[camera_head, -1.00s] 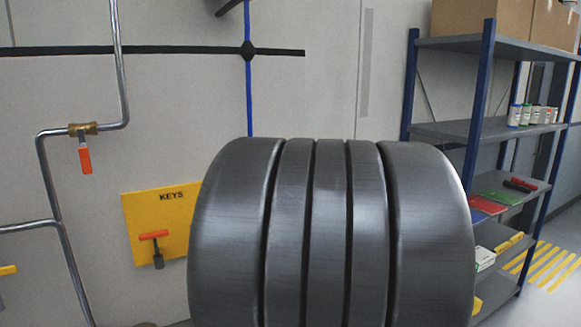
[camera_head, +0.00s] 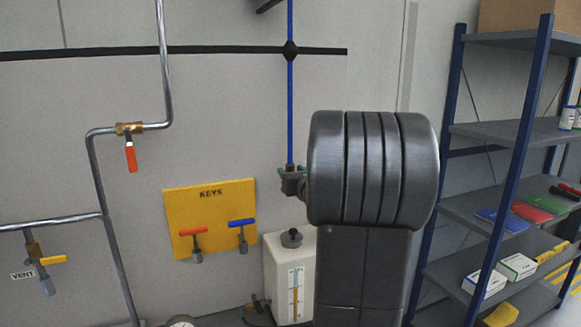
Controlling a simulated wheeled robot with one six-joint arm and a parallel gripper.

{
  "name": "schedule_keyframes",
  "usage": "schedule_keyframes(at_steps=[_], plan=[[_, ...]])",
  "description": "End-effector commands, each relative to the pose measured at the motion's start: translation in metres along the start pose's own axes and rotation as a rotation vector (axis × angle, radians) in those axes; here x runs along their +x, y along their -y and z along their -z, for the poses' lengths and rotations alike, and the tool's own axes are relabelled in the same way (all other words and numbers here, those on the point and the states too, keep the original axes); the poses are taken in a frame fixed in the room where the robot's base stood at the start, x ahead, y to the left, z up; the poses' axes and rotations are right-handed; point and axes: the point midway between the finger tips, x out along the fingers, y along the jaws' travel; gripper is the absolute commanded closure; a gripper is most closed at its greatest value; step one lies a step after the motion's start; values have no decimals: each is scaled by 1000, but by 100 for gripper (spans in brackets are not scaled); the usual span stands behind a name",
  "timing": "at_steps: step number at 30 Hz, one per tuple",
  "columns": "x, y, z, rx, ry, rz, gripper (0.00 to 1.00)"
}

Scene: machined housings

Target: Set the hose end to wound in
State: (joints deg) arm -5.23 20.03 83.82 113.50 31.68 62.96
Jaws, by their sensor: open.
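A blue hose (camera_head: 290,110) hangs straight down in front of the wall. A black ball (camera_head: 290,50) sits on it, level with the black wall stripe. Its lower end has a small brass-coloured fitting (camera_head: 291,171). What appears to be my gripper (camera_head: 292,178), dark with green at the tips, is open at this fitting, partly behind my large ribbed arm link. It is too small to tell whether the fingers touch the fitting. A dark piece at the top edge, beside the hose, is cut off by the frame.
A yellow KEYS board (camera_head: 208,215) holds red and blue T-handled keys. Left are steel pipes with a red-handled valve (camera_head: 129,145) and a yellow-handled VENT valve (camera_head: 38,260). A white tank (camera_head: 278,275) stands below the hose. Blue-post shelving (camera_head: 500,135) is at right.

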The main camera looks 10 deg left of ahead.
Motion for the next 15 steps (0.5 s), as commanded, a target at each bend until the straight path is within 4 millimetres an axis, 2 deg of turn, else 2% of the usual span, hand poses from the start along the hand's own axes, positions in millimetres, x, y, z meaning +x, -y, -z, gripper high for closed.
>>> schedule_keyframes(at_steps=[6, 15], plan=[[18, -1, -1, 0, 0, -1, 57], [21, 0, 0, -1, 1, 0, 57]])
